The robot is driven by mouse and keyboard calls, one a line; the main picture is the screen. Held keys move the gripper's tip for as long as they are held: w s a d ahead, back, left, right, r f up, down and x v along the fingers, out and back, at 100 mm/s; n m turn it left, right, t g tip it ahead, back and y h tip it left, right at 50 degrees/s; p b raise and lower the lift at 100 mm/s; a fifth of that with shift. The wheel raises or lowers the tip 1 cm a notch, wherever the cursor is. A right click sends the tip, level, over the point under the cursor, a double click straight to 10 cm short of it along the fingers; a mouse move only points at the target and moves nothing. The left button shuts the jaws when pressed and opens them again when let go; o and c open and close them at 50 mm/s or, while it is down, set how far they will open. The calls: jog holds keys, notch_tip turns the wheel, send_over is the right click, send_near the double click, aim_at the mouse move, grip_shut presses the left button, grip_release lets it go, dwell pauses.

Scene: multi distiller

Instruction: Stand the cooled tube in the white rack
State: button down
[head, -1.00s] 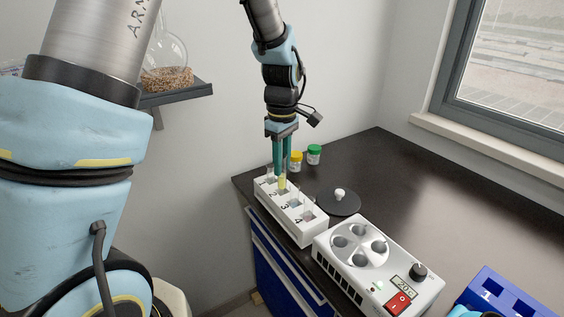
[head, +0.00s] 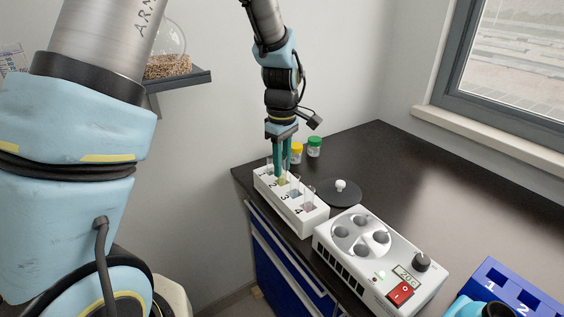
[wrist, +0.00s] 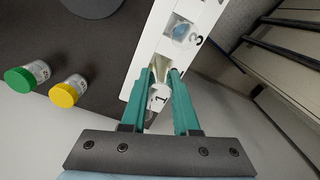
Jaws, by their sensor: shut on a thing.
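The white rack (head: 314,228) stands near the left edge of the dark bench, with numbered places. My gripper (head: 283,174) points down over its back part and is shut on a tube with yellow contents (head: 282,182). The tube is upright at the place marked 2, its lower part hidden by the rack. In the wrist view, the tube (wrist: 160,72) shows between my two green fingers (wrist: 162,76). I cannot tell whether it is fully seated. Other tubes stand in the rack, one blue (head: 294,190) and one pinkish (head: 309,206).
A white cooling unit (head: 345,262) with round openings and a red switch stands in front of the rack. A dark lid (head: 348,198) lies beside the rack. Yellow-capped (head: 296,150) and green-capped (head: 314,144) jars stand behind. A blue numbered block (head: 505,280) is at right.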

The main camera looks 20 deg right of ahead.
jog(key=shift+f+b, duration=0.6)
jog(key=shift+f, duration=0.65)
jog(key=c, duration=0.6)
grip_release()
jog(key=shift+r, duration=0.15)
notch_tip(320, 180, up, 7)
jog(key=p, duration=0.6)
